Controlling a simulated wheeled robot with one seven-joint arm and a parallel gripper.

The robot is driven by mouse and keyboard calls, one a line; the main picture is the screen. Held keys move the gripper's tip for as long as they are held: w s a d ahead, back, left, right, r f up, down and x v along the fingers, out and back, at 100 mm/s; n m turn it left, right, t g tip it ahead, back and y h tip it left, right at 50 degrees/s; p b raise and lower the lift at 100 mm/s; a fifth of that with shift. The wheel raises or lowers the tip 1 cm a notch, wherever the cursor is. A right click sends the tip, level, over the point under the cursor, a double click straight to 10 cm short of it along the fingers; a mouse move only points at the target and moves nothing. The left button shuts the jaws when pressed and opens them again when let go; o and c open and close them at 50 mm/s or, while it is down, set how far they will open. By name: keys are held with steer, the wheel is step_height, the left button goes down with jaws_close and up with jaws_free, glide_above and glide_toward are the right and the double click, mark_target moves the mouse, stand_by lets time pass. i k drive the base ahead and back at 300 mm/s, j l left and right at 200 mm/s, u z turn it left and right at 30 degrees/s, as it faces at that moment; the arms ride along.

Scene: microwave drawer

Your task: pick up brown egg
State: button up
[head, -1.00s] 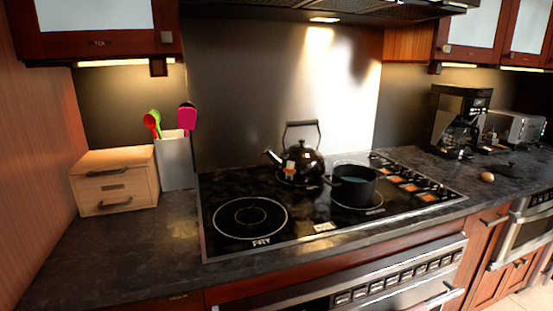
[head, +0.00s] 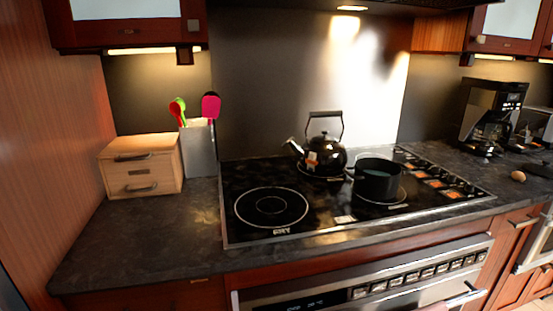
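The brown egg (head: 518,176) lies on the dark countertop in the head view, at the far right. It is to the right of the cooktop, in front of the coffee maker. Nothing covers it and nothing touches it from above. My gripper does not show clearly in the head view, so I cannot see where it is relative to the egg.
The cooktop (head: 270,207) bears a black kettle (head: 322,155) and a black pot (head: 377,182). A coffee maker (head: 490,115) stands behind the egg. A small wooden drawer box (head: 141,166) and a utensil holder (head: 198,149) are at left. The front left counter is clear.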

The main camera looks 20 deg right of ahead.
mark_target(518, 176)
steer(key=z, duration=1.45)
